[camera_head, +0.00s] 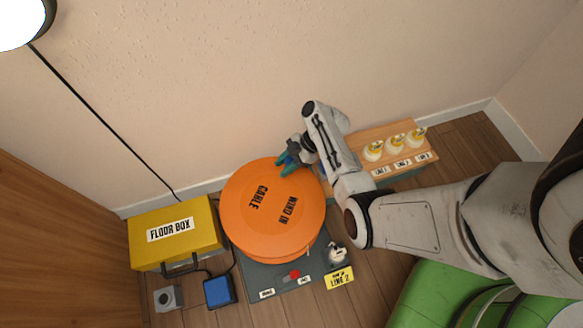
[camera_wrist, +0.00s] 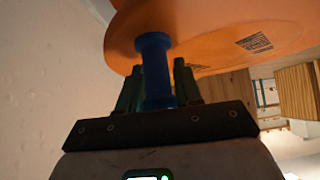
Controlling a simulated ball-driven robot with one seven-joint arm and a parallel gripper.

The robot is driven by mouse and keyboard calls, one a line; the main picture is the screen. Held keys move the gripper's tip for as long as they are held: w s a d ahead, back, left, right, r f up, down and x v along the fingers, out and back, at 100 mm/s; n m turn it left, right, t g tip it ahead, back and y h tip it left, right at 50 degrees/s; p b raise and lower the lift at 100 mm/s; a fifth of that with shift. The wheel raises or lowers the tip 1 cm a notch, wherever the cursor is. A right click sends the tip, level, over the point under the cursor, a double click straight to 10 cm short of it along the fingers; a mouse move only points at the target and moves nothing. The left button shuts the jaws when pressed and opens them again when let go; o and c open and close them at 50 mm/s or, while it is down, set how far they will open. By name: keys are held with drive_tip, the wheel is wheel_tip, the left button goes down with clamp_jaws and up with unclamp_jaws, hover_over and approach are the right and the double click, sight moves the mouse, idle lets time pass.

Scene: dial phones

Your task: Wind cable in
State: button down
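The large orange cable reel (camera_head: 262,218) stands on a dark grey base, with the words "WIND IN" and "CABLE" on its top. In the wrist view the orange disc (camera_wrist: 215,30) fills the top, and a blue upright knob (camera_wrist: 155,72) stands out from it near its edge. My gripper (camera_head: 287,160) is at the reel's upper right edge. In the wrist view its teal fingers (camera_wrist: 158,88) lie on both sides of the blue knob, close against it; it looks shut on the knob. The head view hides most of the knob.
A yellow floor box (camera_head: 190,235) stands left of the reel, with a blue box (camera_head: 219,291) and grey box (camera_head: 168,298) before it. A red knob (camera_head: 294,275) is on the base front. A wooden stand (camera_head: 380,136) with several labelled bulbs is at right. The wall is close behind.

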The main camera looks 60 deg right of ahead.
sight(263, 173)
drive_tip(key=shift+w+a+f+b, duration=0.15)
drive_tip(key=shift+w+a+b, duration=0.2)
drive_tip(key=shift+w, duration=0.35)
drive_tip(key=shift+w+a+f+b, duration=0.1)
drive_tip(key=shift+w+b, duration=0.3)
drive_tip(key=shift+w, duration=0.5)
drive_tip(key=shift+w+a+n+g+b, duration=0.25)
drive_tip(key=shift+n+g+b, duration=0.1)
drive_tip(key=shift+n, duration=0.15)
drive_tip(key=shift+a+y, duration=0.1)
drive_tip(key=shift+y, duration=0.2)
drive_tip(key=shift+s, duration=0.1)
drive_tip(key=c, duration=1.1)
unclamp_jaws()
drive_tip(key=shift+f, duration=0.1)
drive_tip(key=shift+o, duration=0.7)
drive_tip(key=shift+r, duration=0.2)
drive_tip(key=shift+w, duration=0.2)
